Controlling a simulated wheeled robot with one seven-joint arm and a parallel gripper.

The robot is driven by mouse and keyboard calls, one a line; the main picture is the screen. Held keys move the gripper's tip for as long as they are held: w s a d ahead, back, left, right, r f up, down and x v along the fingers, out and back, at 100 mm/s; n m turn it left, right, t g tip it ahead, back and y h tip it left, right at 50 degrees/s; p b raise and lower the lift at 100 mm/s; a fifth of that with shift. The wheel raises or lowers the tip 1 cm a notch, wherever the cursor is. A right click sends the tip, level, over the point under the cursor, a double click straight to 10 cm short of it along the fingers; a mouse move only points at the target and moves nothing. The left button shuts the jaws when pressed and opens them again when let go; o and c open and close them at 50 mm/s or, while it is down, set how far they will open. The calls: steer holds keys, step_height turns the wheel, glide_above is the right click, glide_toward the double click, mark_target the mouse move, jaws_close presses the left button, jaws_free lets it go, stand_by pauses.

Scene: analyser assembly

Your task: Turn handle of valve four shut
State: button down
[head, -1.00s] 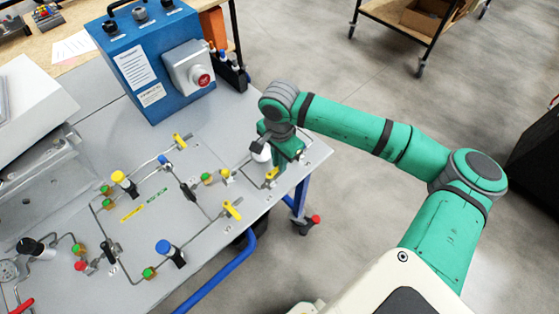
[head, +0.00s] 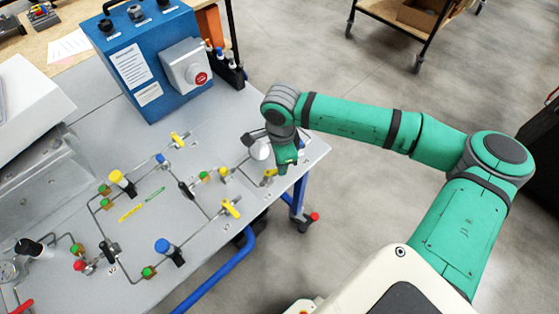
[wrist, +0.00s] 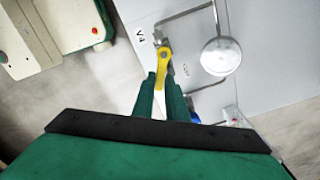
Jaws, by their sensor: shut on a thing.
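The valve four handle (wrist: 162,62) is a yellow lever beside a "V4" label in the wrist view. Its outer end lies between the two green fingers of my gripper (wrist: 160,90), which is shut on it. In the head view the yellow handle (head: 270,173) shows at the panel's right edge, partly hidden by my gripper (head: 285,165). The valve body (wrist: 160,40) and a pipe show at the top of the handle in the wrist view.
A round silvery part (wrist: 221,56) stands close to the right of my gripper. Other yellow handles (head: 231,208), pipes and coloured fittings cover the panel (head: 215,260) to the left. A blue box with a red button (head: 201,78) stands behind. Open floor lies to the right.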

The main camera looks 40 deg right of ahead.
steer(key=m, duration=0.2)
steer(key=s+m, duration=0.1)
steer(key=shift+a+m, duration=0.4)
steer(key=m, duration=0.2)
steer(key=shift+s+a+m, duration=0.35)
steer(key=shift+m, duration=0.05)
steer(key=shift+s+a+m, duration=0.1)
steer(key=shift+a+m, duration=0.2)
steer(key=shift+m, duration=0.65)
steer(key=shift+s+a+m, duration=0.15)
steer(key=shift+a+m, duration=0.2)
steer(key=shift+m, duration=0.55)
steer(key=shift+s+a+m, duration=0.1)
steer(key=shift+a+m, duration=0.2)
steer(key=shift+m, duration=0.65)
steer(key=c, duration=1.8)
jaws_free()
steer(key=shift+o, duration=0.2)
steer(key=shift+r, duration=0.1)
